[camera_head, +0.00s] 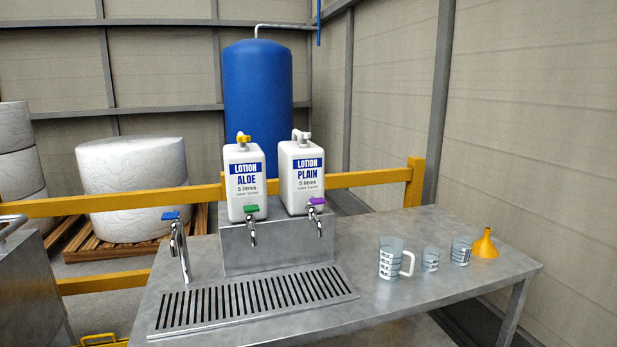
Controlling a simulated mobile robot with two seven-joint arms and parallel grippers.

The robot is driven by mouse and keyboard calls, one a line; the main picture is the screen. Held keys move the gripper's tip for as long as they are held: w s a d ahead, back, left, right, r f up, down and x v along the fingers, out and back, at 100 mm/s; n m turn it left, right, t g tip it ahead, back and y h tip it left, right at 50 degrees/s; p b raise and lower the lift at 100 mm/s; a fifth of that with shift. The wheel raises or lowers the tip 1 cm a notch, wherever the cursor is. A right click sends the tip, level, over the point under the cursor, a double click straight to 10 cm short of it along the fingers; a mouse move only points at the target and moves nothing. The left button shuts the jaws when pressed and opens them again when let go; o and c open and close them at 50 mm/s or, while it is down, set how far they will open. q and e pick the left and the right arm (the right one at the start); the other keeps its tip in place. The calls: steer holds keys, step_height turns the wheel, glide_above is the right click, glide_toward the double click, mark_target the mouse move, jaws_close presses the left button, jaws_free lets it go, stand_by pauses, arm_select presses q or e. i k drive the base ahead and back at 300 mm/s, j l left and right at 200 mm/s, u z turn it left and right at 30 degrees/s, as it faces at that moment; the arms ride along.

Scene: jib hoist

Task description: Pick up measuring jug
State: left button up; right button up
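A clear measuring jug (389,262) with dark markings stands upright on the metal table, right of the drip grate. Its white handle (408,263) points to the right. A smaller clear measuring cup (430,260) stands just right of the handle, apart from it. Another clear marked cup (461,251) stands further right. Neither of my grippers shows in the head view.
A slotted drip grate (250,302) and a tap (178,245) are at the table's left. Two lotion dispensers, Aloe (244,185) and Plain (301,180), stand on a metal block. An orange funnel (485,244) is at the right. The table's front right is clear.

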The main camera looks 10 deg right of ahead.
mark_target(396, 262)
steer(key=u, duration=0.45)
steer(key=l+u, duration=0.35)
steer(key=k+l+u, duration=0.1)
steer(key=l+u, duration=0.3)
steer(key=k+l, duration=0.1)
steer(key=l, duration=0.2)
steer(key=k+l+u, duration=0.15)
steer(key=l, duration=0.45)
steer(key=k+u, duration=0.05)
